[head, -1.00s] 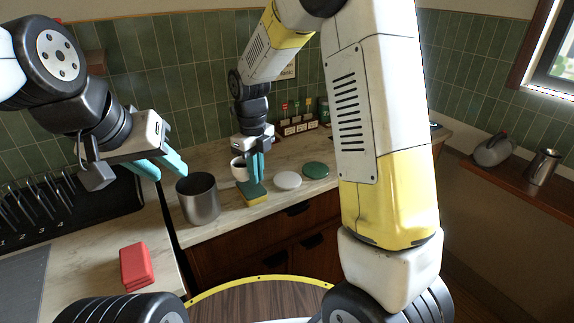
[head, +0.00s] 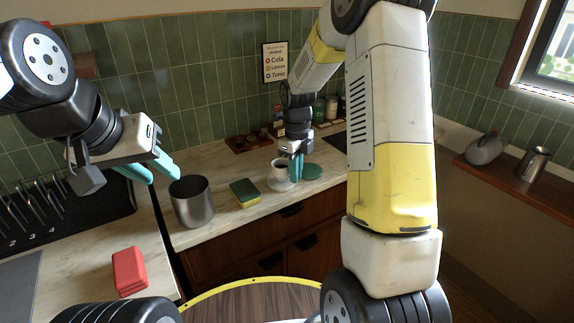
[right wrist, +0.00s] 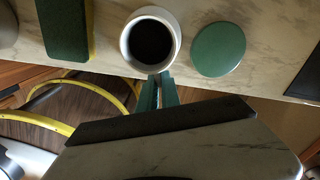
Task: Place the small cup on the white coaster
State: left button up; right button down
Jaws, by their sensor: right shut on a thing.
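The small white cup (head: 279,168) with dark contents is upright in my right gripper (head: 296,178), whose teal fingers are shut on its near right side. The white coaster (head: 279,186) shows under the cup in the head view; I cannot tell whether the cup touches it. In the right wrist view the cup (right wrist: 129,44) is seen from above, at the fingertips (right wrist: 158,84), and hides the white coaster. My left gripper (head: 151,171) is open and empty, above the counter on the left.
A green coaster (head: 312,171) lies just right of the white one. A green and yellow sponge (head: 244,192) and a metal canister (head: 192,205) stand to the left. A red block (head: 129,270) lies on the near left counter. A bottle rack (head: 240,145) is behind.

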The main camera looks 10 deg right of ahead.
jog(key=shift+f, duration=0.3)
jog(key=c, duration=2)
grip_release()
jog(key=shift+f, duration=0.15)
jog(key=o, duration=0.4)
jog(key=shift+o, duration=0.2)
